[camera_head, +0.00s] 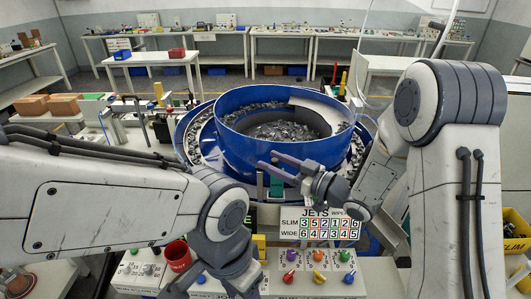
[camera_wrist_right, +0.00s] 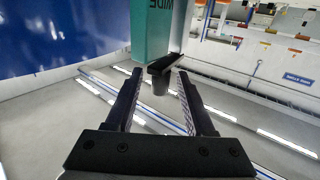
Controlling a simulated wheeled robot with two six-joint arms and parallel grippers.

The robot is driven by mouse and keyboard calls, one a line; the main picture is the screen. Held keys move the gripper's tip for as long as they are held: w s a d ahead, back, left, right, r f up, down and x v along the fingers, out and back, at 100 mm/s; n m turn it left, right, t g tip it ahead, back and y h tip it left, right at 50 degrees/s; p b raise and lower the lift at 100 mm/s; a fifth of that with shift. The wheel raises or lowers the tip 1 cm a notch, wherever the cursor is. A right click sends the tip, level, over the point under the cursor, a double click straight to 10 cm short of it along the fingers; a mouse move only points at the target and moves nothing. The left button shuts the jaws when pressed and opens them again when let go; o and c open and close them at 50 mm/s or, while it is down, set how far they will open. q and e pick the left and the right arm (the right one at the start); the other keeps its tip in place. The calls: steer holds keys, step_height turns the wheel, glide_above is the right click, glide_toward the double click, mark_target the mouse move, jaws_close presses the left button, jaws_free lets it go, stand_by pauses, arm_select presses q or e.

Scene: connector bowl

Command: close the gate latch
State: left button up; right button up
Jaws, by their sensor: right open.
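The gate latch shows in the right wrist view as a black knob with a flat bar on top (camera_wrist_right: 160,72), beside a green upright piece (camera_wrist_right: 151,32) with lettering. In the head view a green block (camera_head: 277,186) stands at the front of the blue bowl (camera_head: 300,153); the black knob cannot be made out there. My right gripper (camera_head: 266,160) is open, its fingers pointing left across the bowl's front. In the wrist view the knob lies between the two fingertips, with no clear contact. My left arm reaches the lower middle; whether its gripper (camera_head: 182,285) is open is unclear.
The bowl holds many small grey parts. Below it are a number sign (camera_head: 320,227) and a panel with coloured knobs (camera_head: 318,277). A yellow bin (camera_head: 516,254) is at right. Workbenches line the back.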

mark_target(273, 160)
steer(key=shift+p+x, duration=0.3)
steer(key=shift+x, duration=1.15)
jaws_close()
steer(key=n+g+y+b, duration=0.1)
steer(key=g, duration=0.1)
steer(key=shift+w+n+g, duration=0.1)
steer(key=shift+n+g, duration=0.2)
steer(key=shift+n, duration=0.1)
jaws_free()
